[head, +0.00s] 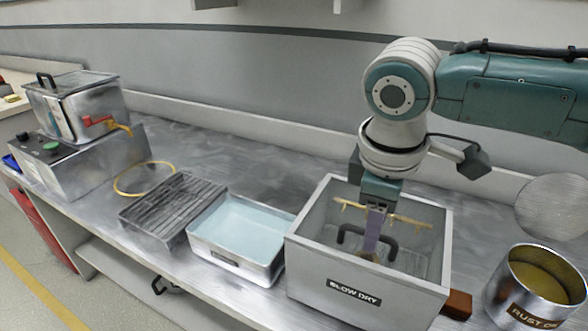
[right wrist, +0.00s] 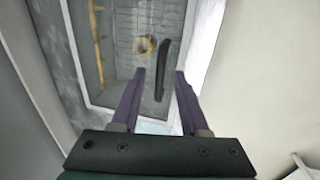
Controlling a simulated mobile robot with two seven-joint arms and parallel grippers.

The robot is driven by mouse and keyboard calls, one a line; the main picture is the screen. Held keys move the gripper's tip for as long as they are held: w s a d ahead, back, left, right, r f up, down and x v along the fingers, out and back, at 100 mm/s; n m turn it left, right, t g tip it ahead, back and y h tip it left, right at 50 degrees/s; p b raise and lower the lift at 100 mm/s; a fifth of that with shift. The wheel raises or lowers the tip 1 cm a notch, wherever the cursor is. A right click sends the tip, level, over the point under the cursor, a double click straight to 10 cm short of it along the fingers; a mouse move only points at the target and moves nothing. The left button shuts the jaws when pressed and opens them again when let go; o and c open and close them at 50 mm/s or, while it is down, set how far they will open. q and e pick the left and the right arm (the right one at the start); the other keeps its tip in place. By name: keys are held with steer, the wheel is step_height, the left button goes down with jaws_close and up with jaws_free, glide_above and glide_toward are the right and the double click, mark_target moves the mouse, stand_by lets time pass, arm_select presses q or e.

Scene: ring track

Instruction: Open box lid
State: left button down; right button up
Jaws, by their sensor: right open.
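A grey open-topped box labelled BLOW DRY (head: 335,283) stands on the bench, and a black handle (head: 350,236) shows inside it. My right gripper (head: 374,252) points down into this box, next to the handle. In the right wrist view my right gripper (right wrist: 160,76) is open, and the black handle (right wrist: 164,68) appears between its two purple fingers. I cannot tell whether the fingers touch it. A second box with a lid (head: 75,86) and black handle stands on the machine at the far left. The left gripper is not in view.
A gold rod (head: 410,219) crosses inside the BLOW DRY box. To its left are a tray of pale blue liquid (head: 228,257), a dark ridged block (head: 165,215) and a yellow ring (head: 121,190). A RUST metal can (head: 510,285) stands at the right.

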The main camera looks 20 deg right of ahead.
jaws_close()
stand_by(0.3)
stand_by(1.1)
